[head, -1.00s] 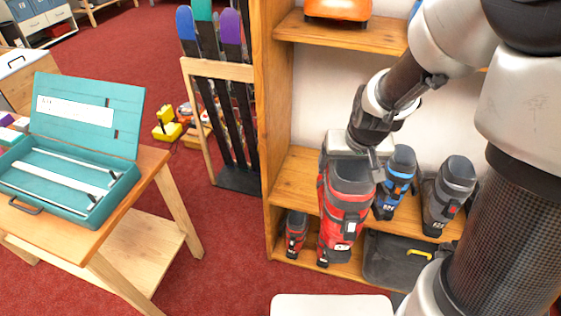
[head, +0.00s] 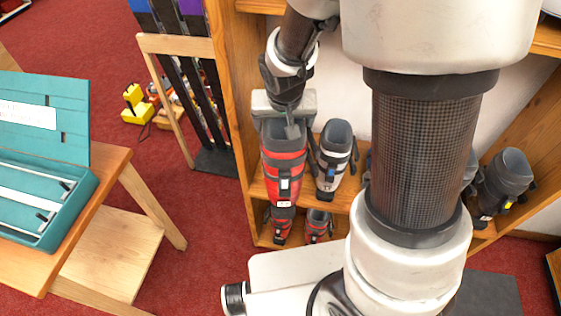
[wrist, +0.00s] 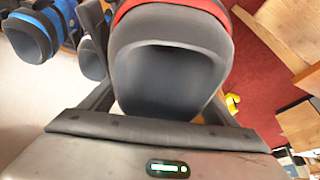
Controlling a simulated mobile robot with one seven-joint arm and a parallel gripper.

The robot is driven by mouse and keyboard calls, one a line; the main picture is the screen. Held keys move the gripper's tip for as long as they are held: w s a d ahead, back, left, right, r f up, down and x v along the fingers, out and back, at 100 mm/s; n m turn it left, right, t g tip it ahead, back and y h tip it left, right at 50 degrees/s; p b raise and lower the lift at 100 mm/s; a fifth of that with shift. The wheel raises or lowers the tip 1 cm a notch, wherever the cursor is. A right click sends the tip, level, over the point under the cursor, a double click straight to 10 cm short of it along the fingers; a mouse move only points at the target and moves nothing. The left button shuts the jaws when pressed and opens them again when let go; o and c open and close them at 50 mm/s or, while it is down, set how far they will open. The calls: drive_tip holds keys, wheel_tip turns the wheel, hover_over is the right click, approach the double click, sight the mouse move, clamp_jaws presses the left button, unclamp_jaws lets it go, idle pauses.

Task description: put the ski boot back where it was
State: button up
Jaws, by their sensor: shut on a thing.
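My gripper (head: 287,121) is shut on the cuff of a red and dark grey ski boot (head: 283,168). The boot hangs upright, toe down, in front of the left end of the wooden shelf unit (head: 231,120). In the wrist view the dark open top of the held boot (wrist: 168,75) fills the middle, between the fingers. I cannot tell whether its sole touches anything. A grey-white boot (head: 335,158) stands on the shelf just right of it. A smaller red and black boot (head: 318,226) is on the lower level.
A blue boot (wrist: 30,35) is partly hidden by my column in the head view. A black boot (head: 504,181) stands farther right. Skis in a wooden rack (head: 176,44) stand left of the shelf. A table (head: 105,180) with an open teal case (head: 45,205) is at left.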

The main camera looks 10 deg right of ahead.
drive_tip(key=w+a+f+m+h+b, duration=0.1)
drive_tip(key=a+f+m+b, duration=0.3)
drive_tip(key=f+b, duration=0.75)
drive_tip(key=w+d+f+p, duration=0.1)
drive_tip(key=w+d+f, duration=0.1)
drive_tip(key=w, duration=0.6)
drive_tip(key=w+d+f+n+p, duration=0.1)
drive_tip(key=w+d+f+p, duration=0.1)
drive_tip(key=w, duration=0.7)
drive_tip(key=shift+d+f, duration=0.55)
drive_tip(key=shift+d, duration=0.15)
drive_tip(key=shift+f, duration=0.15)
drive_tip(key=o, duration=1.7)
drive_tip(key=shift+s+f, duration=0.1)
drive_tip(key=shift+o, duration=0.5)
